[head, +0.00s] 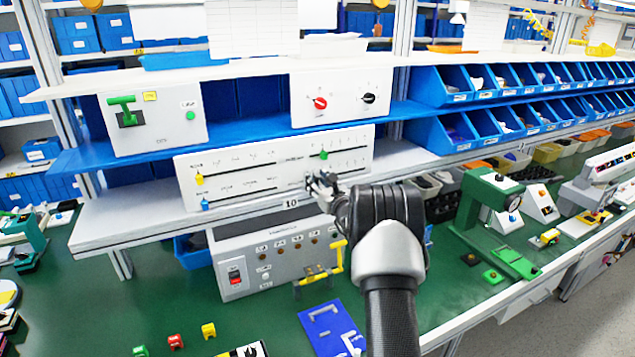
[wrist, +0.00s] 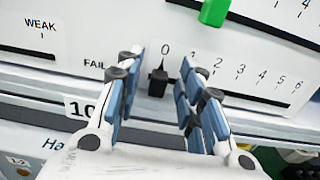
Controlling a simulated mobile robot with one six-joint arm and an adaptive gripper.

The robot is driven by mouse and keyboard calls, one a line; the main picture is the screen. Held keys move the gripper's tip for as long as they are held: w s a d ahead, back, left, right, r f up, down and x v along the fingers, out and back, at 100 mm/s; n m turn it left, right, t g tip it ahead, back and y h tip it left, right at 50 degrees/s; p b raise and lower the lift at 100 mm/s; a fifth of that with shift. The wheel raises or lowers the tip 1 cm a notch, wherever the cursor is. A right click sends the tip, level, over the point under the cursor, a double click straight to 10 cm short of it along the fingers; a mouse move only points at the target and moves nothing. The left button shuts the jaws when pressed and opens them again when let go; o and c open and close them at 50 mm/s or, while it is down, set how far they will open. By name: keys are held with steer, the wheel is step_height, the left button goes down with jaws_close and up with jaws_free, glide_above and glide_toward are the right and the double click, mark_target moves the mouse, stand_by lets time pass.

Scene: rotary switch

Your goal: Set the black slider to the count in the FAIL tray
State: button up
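The black slider (wrist: 157,82) sits at the 0 mark of the FAIL scale on the white slider panel (head: 235,168). My gripper (wrist: 160,72) is open, with one finger on each side of the slider and a visible gap on both sides. In the head view my gripper (head: 322,183) covers the slider. No tray with a readable FAIL label shows, so I cannot tell its count.
A green slider (wrist: 214,11) is just above, right of the black one. Yellow (head: 199,180) and blue (head: 205,204) sliders are at the panel's left. A "10" tag (wrist: 80,107) is below. Small blocks (head: 208,330) and a blue tray (head: 312,316) lie on the green bench.

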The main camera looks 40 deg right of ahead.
jaws_close()
stand_by(0.6)
